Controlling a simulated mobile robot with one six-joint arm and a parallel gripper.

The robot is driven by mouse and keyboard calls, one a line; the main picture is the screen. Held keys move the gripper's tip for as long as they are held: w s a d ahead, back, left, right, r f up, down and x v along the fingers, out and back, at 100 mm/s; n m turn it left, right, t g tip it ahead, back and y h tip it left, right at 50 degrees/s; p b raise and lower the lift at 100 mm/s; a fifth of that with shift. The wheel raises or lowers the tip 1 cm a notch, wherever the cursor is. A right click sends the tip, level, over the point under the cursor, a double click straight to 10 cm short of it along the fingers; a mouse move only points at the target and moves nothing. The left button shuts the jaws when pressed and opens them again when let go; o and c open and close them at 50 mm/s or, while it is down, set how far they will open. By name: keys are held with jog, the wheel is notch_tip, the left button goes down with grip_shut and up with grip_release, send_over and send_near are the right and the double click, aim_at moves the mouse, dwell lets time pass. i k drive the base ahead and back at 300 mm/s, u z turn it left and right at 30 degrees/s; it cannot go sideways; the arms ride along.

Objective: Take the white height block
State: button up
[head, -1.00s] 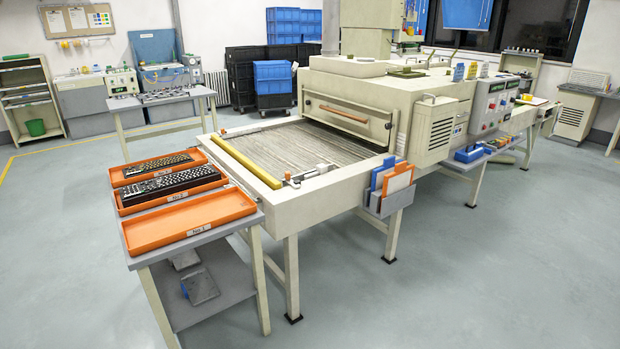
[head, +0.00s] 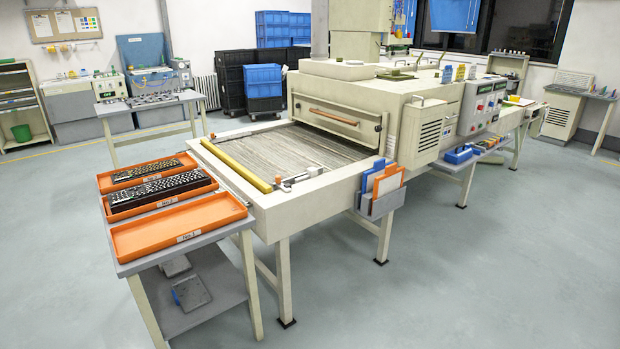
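I cannot pick out a white height block with certainty. A small white and grey piece (head: 313,170) sits at the front right of the machine's conveyor bed (head: 290,148), near the end of a yellow bar (head: 235,163). It is too small to tell whether it is the block or a fixed part of the machine. My gripper and arm are not in view.
The floor in front is clear.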

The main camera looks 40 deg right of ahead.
aim_at(312, 172)
jog(key=i, duration=0.9)
